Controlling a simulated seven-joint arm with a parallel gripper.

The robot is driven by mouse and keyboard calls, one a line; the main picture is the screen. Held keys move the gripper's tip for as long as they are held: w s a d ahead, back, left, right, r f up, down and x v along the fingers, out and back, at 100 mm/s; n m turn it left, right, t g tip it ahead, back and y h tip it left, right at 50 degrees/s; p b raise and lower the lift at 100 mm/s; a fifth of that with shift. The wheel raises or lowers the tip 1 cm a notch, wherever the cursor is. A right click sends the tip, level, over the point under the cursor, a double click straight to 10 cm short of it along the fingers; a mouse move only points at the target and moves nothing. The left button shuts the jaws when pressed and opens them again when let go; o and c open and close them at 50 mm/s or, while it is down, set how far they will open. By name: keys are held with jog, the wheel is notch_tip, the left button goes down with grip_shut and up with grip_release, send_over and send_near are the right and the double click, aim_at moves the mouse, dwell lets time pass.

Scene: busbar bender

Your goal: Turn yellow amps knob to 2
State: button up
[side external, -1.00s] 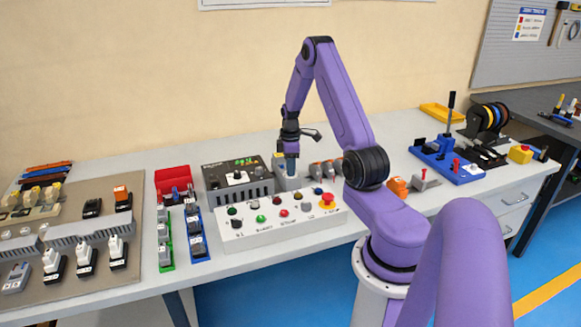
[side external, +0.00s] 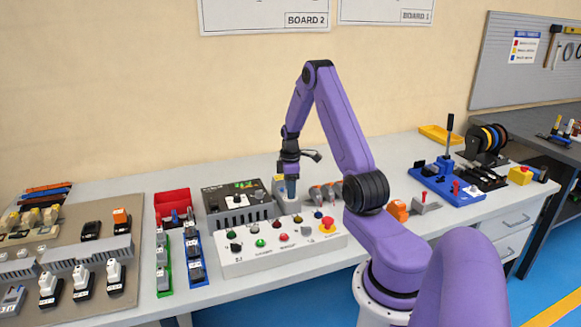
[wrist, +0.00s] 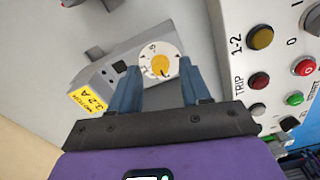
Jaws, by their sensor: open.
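The yellow amps knob (wrist: 161,66) sits on a round white dial (wrist: 149,52) with small black marks. A dark pointer line shows on the knob, but I cannot read its setting. The dial is on a grey box (wrist: 112,64) with a yellow "3.2 A" label (wrist: 87,98). My gripper (wrist: 159,76) is open, with its blue fingers on either side of the knob; gaps show between fingers and knob. In the side view my gripper (side external: 291,196) points down behind the white button panel, and the knob is hidden there.
The white control panel (side external: 262,262), with coloured buttons and a red mushroom button (side external: 328,223), stands close in front of my gripper. A dark-topped meter box (side external: 236,201) is to its left. Grey devices with orange parts (side external: 325,194) are close on the right.

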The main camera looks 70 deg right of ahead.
notch_tip(320, 180, up, 17)
jog(key=shift+f, duration=0.2)
dwell(0.5)
jog(key=a+r+n, duration=0.2)
jog(key=a+n, duration=0.1)
jog(key=a, duration=2.7)
jog(key=s+a+f+n, duration=0.1)
jog(key=s+a, duration=0.4)
jog(key=s, duration=0.6)
jog(key=s+a+f+n, duration=0.1)
jog(key=s+a+n, duration=0.1)
jog(key=s+a, duration=0.4)
jog(key=s, duration=0.5)
jog(key=shift+s, duration=0.2)
